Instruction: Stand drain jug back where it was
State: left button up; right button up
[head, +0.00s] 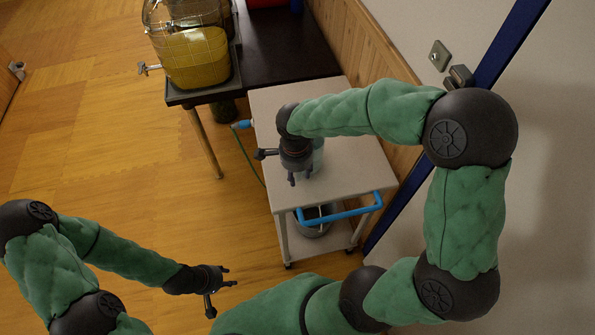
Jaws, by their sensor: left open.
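A pale grey-green, see-through vessel (318,157), which looks like the drain jug, shows on the white trolley top (350,172). It is mostly hidden behind my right gripper (299,180). That gripper points down over the trolley top, right beside the vessel. I cannot tell whether its fingers hold anything or touch the vessel. My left gripper (230,277) is open and empty, above the wooden floor at the lower middle. A large jar (195,60) with yellow liquid and a tap (148,68) stands on the dark table (290,55).
The trolley has a blue handle (340,214) at its near end and a grey metal pot (313,229) on its lower shelf. A green hose (247,157) hangs at its left side. A wood-panelled wall (378,50) borders the right.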

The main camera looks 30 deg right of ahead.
jog(key=shift+s+f, duration=0.1)
notch_tip(320, 180, up, 12)
jog(key=shift+s+a, duration=0.15)
jog(key=shift+a, duration=0.2)
dwell(0.7)
